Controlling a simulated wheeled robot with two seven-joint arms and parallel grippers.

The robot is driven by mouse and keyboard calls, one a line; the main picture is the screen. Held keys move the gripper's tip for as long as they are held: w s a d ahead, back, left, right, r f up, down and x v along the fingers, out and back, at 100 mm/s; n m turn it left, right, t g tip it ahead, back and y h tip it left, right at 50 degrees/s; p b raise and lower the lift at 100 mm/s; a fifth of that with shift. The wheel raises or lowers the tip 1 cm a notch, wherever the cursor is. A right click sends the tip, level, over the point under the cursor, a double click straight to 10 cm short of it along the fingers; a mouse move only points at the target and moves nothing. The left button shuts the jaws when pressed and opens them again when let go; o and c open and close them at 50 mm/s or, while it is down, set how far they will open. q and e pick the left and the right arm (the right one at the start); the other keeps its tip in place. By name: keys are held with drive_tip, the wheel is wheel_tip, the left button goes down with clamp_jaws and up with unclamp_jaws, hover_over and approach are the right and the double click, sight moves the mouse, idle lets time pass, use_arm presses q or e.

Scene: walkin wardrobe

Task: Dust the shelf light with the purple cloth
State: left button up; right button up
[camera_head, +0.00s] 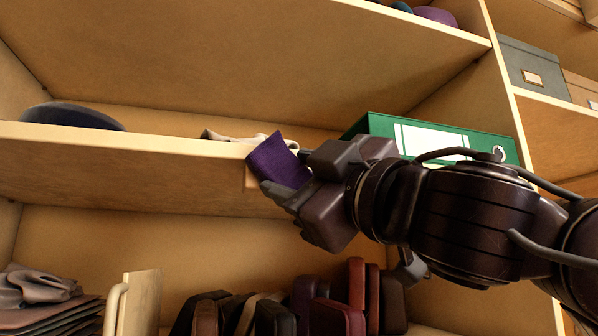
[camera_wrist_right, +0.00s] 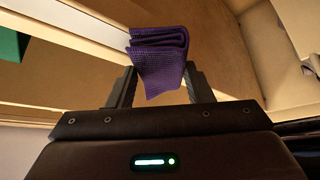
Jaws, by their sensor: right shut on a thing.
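The purple cloth (camera_head: 278,162) is a folded square pinched in my right gripper (camera_head: 293,177). It sticks out past the fingertips, at the front edge of the middle shelf (camera_head: 120,150). In the right wrist view the cloth (camera_wrist_right: 160,50) is folded in layers between the two fingers of the right gripper (camera_wrist_right: 160,78). I cannot tell whether the cloth touches the shelf edge. I cannot make out the shelf light for certain; a pale strip (camera_wrist_right: 85,30) runs toward the cloth in the wrist view. My left gripper is not in view.
A green binder (camera_head: 380,124) lies on the middle shelf behind my right arm. A pale crumpled cloth (camera_head: 222,137) and a dark rounded item (camera_head: 72,116) are also there. Several bags or wallets (camera_head: 275,317) stand below. A grey box (camera_head: 535,67) is at upper right.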

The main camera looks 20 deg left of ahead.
drive_tip(key=shift+d, duration=0.1)
idle(1.4)
drive_tip(key=shift+s+d+f+b, duration=0.1)
drive_tip(key=shift+s+d+b, duration=0.3)
drive_tip(key=shift+s, duration=0.45)
drive_tip(key=s+d, duration=0.2)
drive_tip(key=s, duration=0.1)
drive_tip(key=shift+d+b, duration=0.1)
drive_tip(key=shift+b, duration=0.2)
